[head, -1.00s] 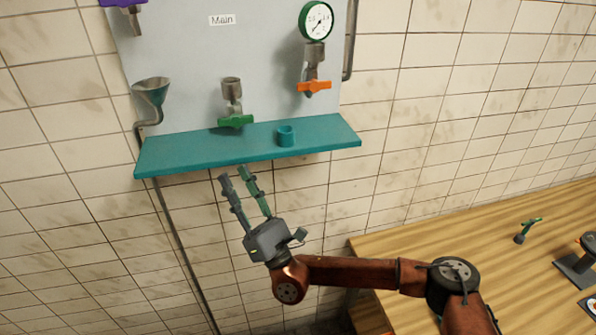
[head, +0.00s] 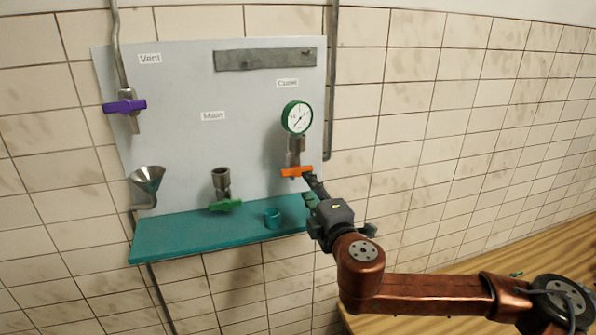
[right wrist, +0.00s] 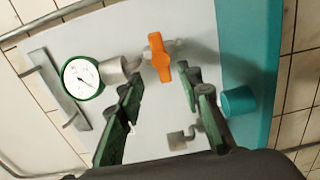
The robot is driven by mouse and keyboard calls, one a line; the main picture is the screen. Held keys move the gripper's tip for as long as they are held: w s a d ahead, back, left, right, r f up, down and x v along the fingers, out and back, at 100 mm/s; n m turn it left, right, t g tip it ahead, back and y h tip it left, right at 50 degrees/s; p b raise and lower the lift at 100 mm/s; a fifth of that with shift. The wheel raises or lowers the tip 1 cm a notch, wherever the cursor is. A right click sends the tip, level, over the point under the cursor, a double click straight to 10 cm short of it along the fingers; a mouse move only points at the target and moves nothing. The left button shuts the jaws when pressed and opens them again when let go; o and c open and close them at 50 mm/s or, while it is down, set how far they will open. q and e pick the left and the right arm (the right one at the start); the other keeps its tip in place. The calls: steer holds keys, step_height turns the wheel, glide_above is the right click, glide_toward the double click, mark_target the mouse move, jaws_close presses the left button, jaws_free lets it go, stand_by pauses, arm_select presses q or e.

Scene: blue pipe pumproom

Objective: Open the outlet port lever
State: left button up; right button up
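An orange lever (head: 297,171) sits on a grey pipe fitting below the round green-rimmed gauge (head: 297,117); it also shows in the right wrist view (right wrist: 160,57). A green lever (head: 225,205) is under the fitting beside the funnel, and a purple lever (head: 124,106) is at the upper left under the "Vent" label. None is visibly labelled as the outlet port. My right gripper (head: 309,188) is just below and right of the orange lever. In the right wrist view the right gripper (right wrist: 157,84) is open, its fingers apart, with the orange lever just beyond the tips. My left gripper is not in view.
A teal shelf (head: 180,240) juts out below the levers, with a small teal cup (head: 272,218) on it near the right gripper. A metal funnel (head: 147,180) is at the left. A vertical pipe (head: 331,90) runs beside the panel. A wooden table (head: 460,265) stands at lower right.

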mark_target(298, 172)
steer(key=p+x, duration=0.2)
steer(key=x, duration=0.5)
steer(key=shift+p, duration=0.35)
steer(key=shift+w+a+f, duration=0.1)
steer(key=shift+w, duration=0.2)
steer(key=shift+c, duration=0.2)
jaws_close()
